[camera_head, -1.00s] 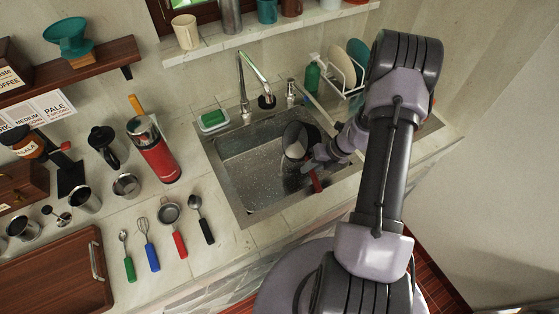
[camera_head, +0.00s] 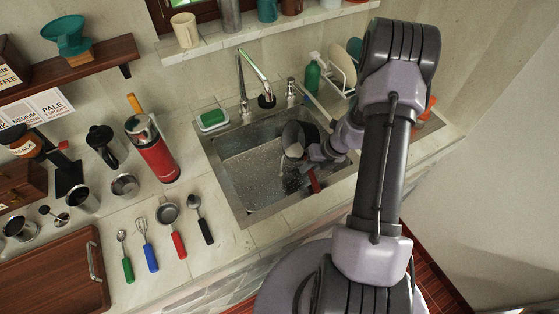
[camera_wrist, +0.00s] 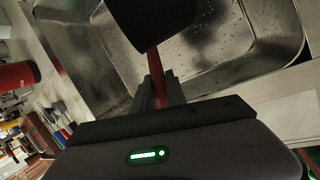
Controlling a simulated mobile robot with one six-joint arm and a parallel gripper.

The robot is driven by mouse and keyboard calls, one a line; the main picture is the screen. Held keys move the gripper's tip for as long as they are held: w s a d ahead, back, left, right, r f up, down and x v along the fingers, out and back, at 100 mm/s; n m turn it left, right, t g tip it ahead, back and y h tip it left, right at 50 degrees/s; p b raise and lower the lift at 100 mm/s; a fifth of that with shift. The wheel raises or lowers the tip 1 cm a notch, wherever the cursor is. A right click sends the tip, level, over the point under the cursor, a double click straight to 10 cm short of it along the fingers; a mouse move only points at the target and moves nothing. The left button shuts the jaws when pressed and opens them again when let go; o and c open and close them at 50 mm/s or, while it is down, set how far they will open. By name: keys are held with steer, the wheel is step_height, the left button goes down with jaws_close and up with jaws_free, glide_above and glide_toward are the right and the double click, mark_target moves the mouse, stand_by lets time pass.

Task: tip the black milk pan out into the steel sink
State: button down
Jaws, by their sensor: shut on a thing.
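The black milk pan (camera_head: 293,134) is tilted over the steel sink (camera_head: 228,183), its mouth turned toward the basin. A thin pale streak (camera_head: 283,164) shows below its rim, like liquid falling. My gripper (camera_head: 311,167) is shut on the pan's red handle (camera_head: 314,182). In the wrist view, the pan's dark outside (camera_wrist: 150,18) fills the top middle, and the red handle (camera_wrist: 153,62) runs down between my gripper's fingers (camera_wrist: 160,92). The inside of the pan is mostly hidden. The sink floor (camera_wrist: 215,45) shows scattered drops.
The tap (camera_head: 243,85) stands behind the sink, with a green sponge in a dish (camera_head: 212,120) at its left. A soap bottle (camera_head: 313,74) and dish rack (camera_head: 341,75) stand behind right.

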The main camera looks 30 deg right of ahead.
steer(key=shift+a+r+h+b, duration=0.1)
steer(key=shift+a+h+b, duration=0.15)
steer(key=shift+h+b, duration=0.3)
steer(key=shift+w+a+r+h+b, duration=0.1)
steer(key=shift+a+r+h+b, duration=0.05)
steer(key=shift+a+h+b, duration=0.6)
steer(key=shift+w+a+r+h+b, duration=0.1)
steer(key=shift+a+h+b, duration=0.3)
steer(key=shift+b, duration=0.5)
